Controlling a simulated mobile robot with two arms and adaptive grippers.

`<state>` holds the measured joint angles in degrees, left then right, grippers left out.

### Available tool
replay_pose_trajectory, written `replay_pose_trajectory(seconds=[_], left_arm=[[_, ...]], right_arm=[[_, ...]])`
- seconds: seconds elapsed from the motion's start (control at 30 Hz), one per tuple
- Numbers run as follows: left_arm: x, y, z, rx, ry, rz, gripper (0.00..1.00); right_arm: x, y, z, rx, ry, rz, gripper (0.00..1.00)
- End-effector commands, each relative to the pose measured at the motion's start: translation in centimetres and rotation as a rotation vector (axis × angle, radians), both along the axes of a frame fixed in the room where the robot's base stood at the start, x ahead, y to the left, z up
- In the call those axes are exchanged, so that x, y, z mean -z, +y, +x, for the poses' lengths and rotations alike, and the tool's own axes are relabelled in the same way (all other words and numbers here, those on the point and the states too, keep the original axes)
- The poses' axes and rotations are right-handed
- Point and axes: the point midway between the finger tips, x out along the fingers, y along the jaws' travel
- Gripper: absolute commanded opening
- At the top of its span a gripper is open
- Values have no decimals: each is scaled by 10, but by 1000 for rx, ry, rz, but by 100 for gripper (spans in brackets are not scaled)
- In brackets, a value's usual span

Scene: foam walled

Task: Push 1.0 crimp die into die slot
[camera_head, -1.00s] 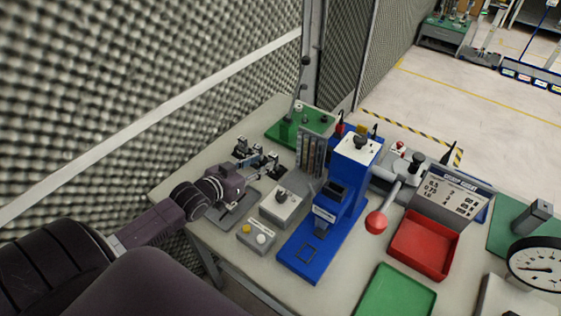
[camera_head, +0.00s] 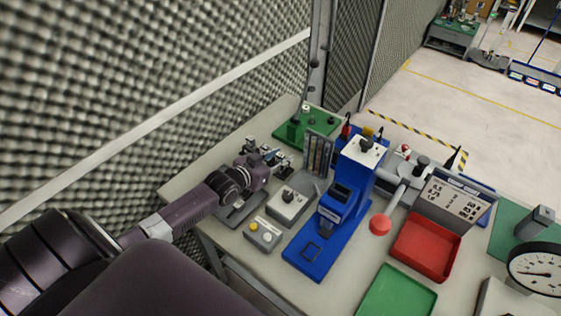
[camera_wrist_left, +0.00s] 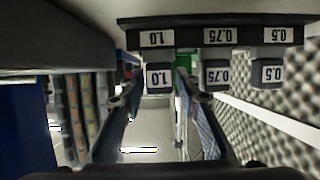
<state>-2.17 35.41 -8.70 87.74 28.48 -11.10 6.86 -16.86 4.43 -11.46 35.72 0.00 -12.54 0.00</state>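In the left wrist view a dark die rack rail (camera_wrist_left: 186,22) carries upside-down labels 1.0, 0.75 and 0.5. Below these labels, the 1.0 crimp die (camera_wrist_left: 158,77), 0.75 die (camera_wrist_left: 217,76) and 0.5 die (camera_wrist_left: 270,74) each face me with a matching label. My left gripper (camera_wrist_left: 158,92) is open, its fingers on either side of the 1.0 die with gaps visible; contact cannot be told. In the head view my left gripper (camera_head: 266,166) is at the rack and largely hides the dies. How deep the 1.0 die sits cannot be told. My right gripper is out of view.
A grey box with a knob (camera_head: 288,204) and a small button box (camera_head: 263,234) stand in front. A foam wall (camera_head: 120,90) runs along the left. A red tray (camera_head: 427,246) lies further right.

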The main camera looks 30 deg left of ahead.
Motion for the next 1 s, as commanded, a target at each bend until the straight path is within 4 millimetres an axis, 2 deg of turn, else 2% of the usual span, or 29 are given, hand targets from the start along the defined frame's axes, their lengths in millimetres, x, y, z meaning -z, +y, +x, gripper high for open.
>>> replay_pose_trajectory(seconds=[0.07, 0.33, 0.77, 0.87, 1.0], left_arm=[[0, 0, 0, 0, 0, 0, 28], [0, 0, 0, 0, 0, 0, 0], [-7, 0, 0, 0, -3, 0, 0], [-16, 1, 1, 0, -4, 0, 0], [-38, 0, 1, 1, -7, 1, 0]], right_arm=[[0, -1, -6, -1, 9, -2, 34], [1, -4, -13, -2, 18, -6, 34], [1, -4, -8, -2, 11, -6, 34], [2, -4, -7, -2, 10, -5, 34], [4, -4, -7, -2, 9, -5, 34]])
